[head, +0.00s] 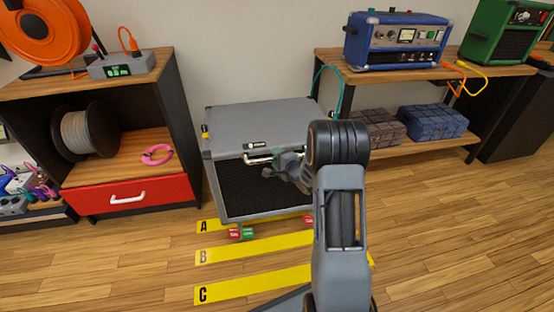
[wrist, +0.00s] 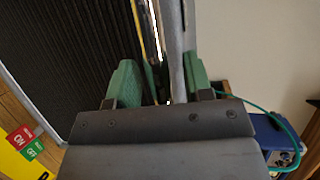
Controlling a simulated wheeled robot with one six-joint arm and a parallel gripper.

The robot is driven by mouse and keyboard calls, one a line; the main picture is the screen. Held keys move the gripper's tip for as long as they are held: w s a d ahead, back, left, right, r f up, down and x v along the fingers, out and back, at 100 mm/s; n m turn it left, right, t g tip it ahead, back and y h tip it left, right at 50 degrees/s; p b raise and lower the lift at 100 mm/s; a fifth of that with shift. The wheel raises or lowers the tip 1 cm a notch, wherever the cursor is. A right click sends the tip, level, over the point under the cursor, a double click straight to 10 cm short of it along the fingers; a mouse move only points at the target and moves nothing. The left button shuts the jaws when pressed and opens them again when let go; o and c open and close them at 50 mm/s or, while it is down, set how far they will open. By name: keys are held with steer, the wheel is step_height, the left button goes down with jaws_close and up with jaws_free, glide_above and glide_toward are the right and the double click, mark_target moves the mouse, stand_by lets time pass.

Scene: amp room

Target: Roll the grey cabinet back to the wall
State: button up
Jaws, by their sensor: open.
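The grey cabinet (head: 255,117) stands near the back wall between two wooden units, its dark mesh front facing me. Its lower front edge lies at or over the yellow strip marked A (head: 206,227). A silver handle (head: 259,159) runs across the upper front. My gripper (head: 279,168) is at the right part of the handle, partly hidden by my wrist. In the wrist view my gripper (wrist: 163,88) has its green fingers apart, with a grey bar between them, apparently part of the cabinet front. I cannot tell whether a finger touches it. The dark mesh (wrist: 70,55) fills the left side.
Red and green tags (head: 241,233) sit at the cabinet's lower front. Yellow strips B (head: 260,248) and C (head: 250,285) lie on clear floor nearer me. A shelf with a red drawer (head: 130,195) stands left; a bench with a blue amp (head: 395,40) stands right. A green cable (head: 341,95) hangs beside the cabinet.

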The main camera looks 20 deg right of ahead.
steer(key=shift+c, duration=0.2)
jaws_close()
stand_by(0.4)
